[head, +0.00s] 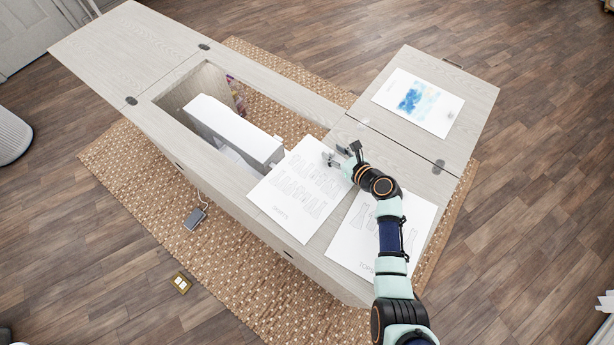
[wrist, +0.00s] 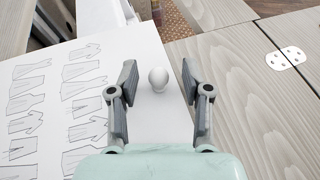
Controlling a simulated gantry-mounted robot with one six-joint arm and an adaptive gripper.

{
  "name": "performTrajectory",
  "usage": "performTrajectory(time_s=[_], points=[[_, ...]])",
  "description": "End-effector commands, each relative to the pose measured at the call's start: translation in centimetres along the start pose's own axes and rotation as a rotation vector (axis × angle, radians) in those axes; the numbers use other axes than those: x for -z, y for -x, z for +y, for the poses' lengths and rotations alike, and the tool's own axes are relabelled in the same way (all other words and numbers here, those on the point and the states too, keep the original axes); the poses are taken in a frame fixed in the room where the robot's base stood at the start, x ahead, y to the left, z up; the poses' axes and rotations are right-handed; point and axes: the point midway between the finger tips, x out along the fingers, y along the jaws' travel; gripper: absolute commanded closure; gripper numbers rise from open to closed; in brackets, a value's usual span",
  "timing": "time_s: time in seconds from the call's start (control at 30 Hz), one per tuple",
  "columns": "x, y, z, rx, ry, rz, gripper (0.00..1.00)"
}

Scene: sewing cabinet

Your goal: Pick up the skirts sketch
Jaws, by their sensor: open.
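A white sheet with several outlined garment drawings (head: 290,200) lies flat on the cabinet top beside the opening; its heading is too small to read. The same sheet fills the left of the wrist view (wrist: 95,60). A second white sheet with larger outlines (head: 360,240) lies to its right, partly hidden by my arm. My gripper (head: 340,155) is open over the first sheet's far right corner. In the wrist view a small white rounded knob (wrist: 158,79) shows between the fingers, apart from both.
A sheet with a blue painting (head: 440,113) lies on the right leaf. A white sewing machine (head: 232,130) sits in the opening left of the sheets. The left leaf (head: 120,55) is bare. Hinges (wrist: 291,58) join the right leaf to the cabinet.

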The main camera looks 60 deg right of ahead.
Motion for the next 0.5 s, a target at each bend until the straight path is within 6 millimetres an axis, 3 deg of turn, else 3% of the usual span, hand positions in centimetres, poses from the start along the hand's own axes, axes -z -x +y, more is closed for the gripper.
performTrajectory(time_s=[0.1,0.33,0.5], points=[[0.22,-1.49,0.03,-0.001,0.001,0.000,0.51],[-0.01,-1.58,0.02,0.000,0.001,0.001,0.51],[0.00,-1.56,0.02,0.000,0.001,0.001,0.80]])
